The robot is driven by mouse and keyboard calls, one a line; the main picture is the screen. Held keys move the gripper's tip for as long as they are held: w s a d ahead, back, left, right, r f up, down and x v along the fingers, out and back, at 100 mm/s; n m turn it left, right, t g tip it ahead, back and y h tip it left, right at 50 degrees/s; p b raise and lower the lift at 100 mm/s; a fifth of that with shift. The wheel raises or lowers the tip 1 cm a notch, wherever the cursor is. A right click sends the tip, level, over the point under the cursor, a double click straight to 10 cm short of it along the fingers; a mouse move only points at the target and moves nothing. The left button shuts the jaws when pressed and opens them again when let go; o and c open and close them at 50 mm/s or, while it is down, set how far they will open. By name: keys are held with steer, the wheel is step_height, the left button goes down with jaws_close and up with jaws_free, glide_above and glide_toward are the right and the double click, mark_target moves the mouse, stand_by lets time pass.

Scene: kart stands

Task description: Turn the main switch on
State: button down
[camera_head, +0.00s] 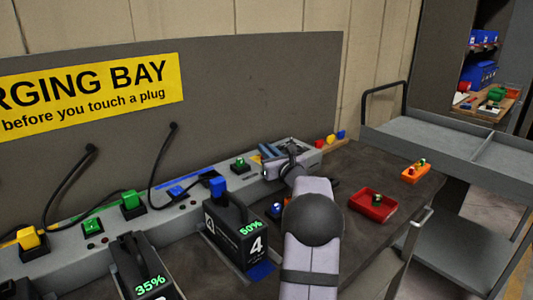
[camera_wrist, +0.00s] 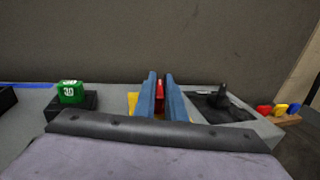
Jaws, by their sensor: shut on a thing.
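The main switch shows as a red handle (camera_wrist: 159,93) with a yellow plate around its base, at the right end of the grey charging rail in the wrist view. My gripper (camera_wrist: 160,79) has its two blue fingers on either side of the red handle and is shut on it. In the head view my gripper (camera_head: 270,150) is at the right end of the rail, and the fingers and arm hide the handle. Only a sliver of the yellow plate (camera_head: 256,158) shows there. I cannot tell which position the switch is in.
A green block marked 30 (camera_wrist: 71,92) stands left of the fingers, and a black lever (camera_wrist: 222,97) right of them. A battery marked 4 (camera_head: 240,235) and a red tray (camera_head: 373,204) stand near my arm. A grey panel (camera_head: 260,85) rises behind the rail.

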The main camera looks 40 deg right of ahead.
steer(key=shift+r, duration=0.2)
steer(key=c, duration=1.8)
jaws_free()
steer(key=shift+f, duration=0.1)
steer(key=shift+b+v, duration=0.95)
steer(key=shift+v, duration=2.7)
